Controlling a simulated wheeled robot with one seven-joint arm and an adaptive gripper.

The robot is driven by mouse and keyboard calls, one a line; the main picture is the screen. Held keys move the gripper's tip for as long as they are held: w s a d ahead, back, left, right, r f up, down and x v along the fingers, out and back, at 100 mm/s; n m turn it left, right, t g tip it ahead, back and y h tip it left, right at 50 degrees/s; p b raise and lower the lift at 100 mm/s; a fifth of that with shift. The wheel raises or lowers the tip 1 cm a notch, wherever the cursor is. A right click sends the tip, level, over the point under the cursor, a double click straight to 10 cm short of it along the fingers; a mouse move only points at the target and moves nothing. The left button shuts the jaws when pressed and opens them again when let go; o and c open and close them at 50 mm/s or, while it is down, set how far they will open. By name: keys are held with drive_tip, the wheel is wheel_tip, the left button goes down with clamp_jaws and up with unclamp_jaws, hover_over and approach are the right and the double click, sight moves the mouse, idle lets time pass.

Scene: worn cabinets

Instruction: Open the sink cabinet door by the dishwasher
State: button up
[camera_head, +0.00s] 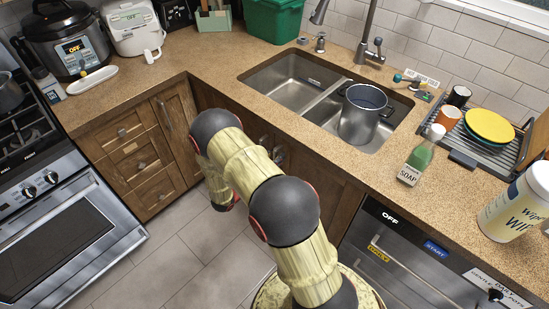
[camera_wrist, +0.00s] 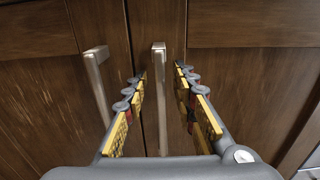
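The sink cabinet is brown worn wood below the sink; its door by the dishwasher (camera_head: 338,196) looks shut in the head view. In the wrist view the right door (camera_wrist: 230,90) carries an upright metal bar handle (camera_wrist: 160,100). My gripper (camera_wrist: 161,72) is open, its yellow-padded fingers on either side of this handle, with visible gaps. A second bar handle (camera_wrist: 98,85) on the left door (camera_wrist: 45,100) lies outside the left finger. The fingers are hidden behind my arm in the head view.
The dishwasher (camera_head: 410,265) stands right of the sink cabinet. Drawers (camera_head: 135,155) and an oven (camera_head: 70,225) are at the left. The counter above holds a soap bottle (camera_head: 417,160) and a sink with a pot (camera_head: 360,118). Grey floor (camera_head: 205,260) is clear in front.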

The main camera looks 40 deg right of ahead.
drive_tip(key=shift+c, duration=0.2)
clamp_jaws()
idle(0.7)
